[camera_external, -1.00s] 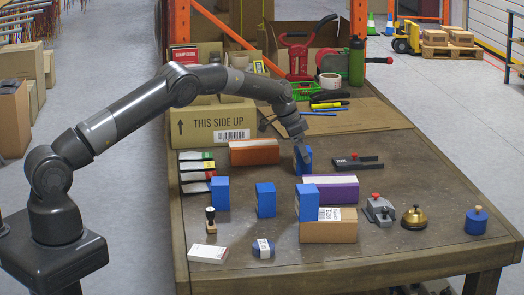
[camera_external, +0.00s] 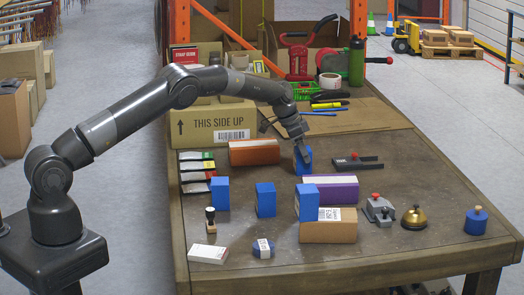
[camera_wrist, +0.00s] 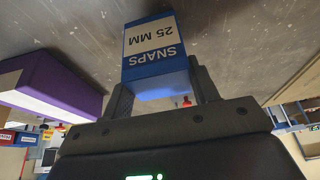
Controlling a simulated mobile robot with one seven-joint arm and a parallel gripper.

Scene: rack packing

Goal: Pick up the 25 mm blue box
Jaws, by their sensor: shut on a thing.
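The 25 mm blue box (camera_wrist: 155,50) is in the wrist view, with a white label reading "SNAPS 25 MM" upside down. My gripper (camera_wrist: 163,88) has a dark finger on each side of it and is shut on it. In the external view the blue box (camera_external: 302,162) is upright at the table's middle, below my gripper (camera_external: 303,149). Whether its base touches the table is hard to tell.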

